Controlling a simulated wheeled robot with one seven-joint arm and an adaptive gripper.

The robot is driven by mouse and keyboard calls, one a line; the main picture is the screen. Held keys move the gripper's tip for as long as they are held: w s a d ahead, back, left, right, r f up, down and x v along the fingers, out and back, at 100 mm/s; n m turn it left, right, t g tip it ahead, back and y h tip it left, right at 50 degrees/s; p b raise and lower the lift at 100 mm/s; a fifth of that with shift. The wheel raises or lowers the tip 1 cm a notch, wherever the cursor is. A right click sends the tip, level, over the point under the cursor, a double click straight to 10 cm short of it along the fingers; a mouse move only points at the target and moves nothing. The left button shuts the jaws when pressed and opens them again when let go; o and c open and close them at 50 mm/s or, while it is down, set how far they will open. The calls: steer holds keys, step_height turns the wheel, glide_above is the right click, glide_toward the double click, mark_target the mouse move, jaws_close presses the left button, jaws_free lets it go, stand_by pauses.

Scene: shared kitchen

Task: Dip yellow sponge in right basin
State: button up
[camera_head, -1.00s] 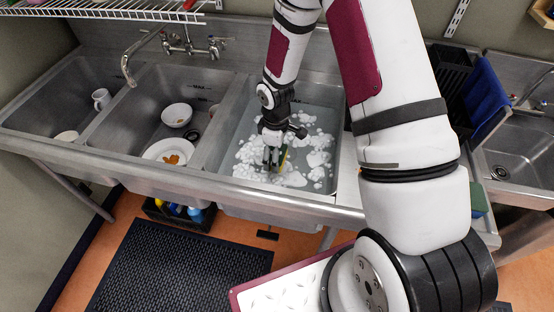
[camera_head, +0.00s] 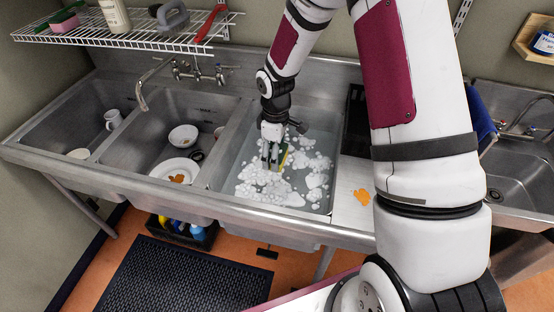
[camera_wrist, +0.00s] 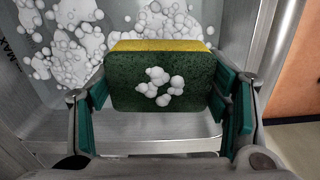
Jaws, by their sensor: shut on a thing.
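My gripper (camera_head: 272,158) points down into the right basin (camera_head: 232,150) and is shut on the yellow sponge (camera_head: 283,153). In the wrist view the sponge (camera_wrist: 160,46) shows its yellow layer along the far edge and its dark green scouring side toward the camera. A clump of white suds sits on the green side. The teal finger pads of my gripper (camera_wrist: 162,95) are at the sponge's left and right ends. The basin holds water with white foam (camera_head: 262,188). I cannot tell how deep the sponge is in the water.
The middle basin holds a bowl (camera_head: 183,135), a food-stained plate (camera_head: 174,169) and other dishes. A mug (camera_head: 113,118) is in the left basin. A wire shelf (camera_head: 120,33) hangs above. A stained white board (camera_head: 350,200) lies right of the right basin.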

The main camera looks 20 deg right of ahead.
step_height(320, 180, up, 3)
steer(key=shift+r+p, duration=0.1)
steer(key=shift+p, duration=0.25)
steer(key=shift+s+a+r+p, duration=0.3)
steer(key=shift+s+a+p, duration=0.05)
steer(key=shift+s, duration=0.2)
steer(key=shift+s+a+r+p, duration=0.3)
steer(key=shift+s+p, duration=0.05)
steer(key=shift+s, duration=0.15)
steer(key=shift+s+a+r+p, duration=0.25)
steer(key=shift+s+a+p, duration=0.15)
steer(key=shift+s, duration=0.15)
steer(key=shift+s+a+r+p, duration=0.25)
steer(key=shift+s+a, duration=0.1)
steer(key=shift+s, duration=0.15)
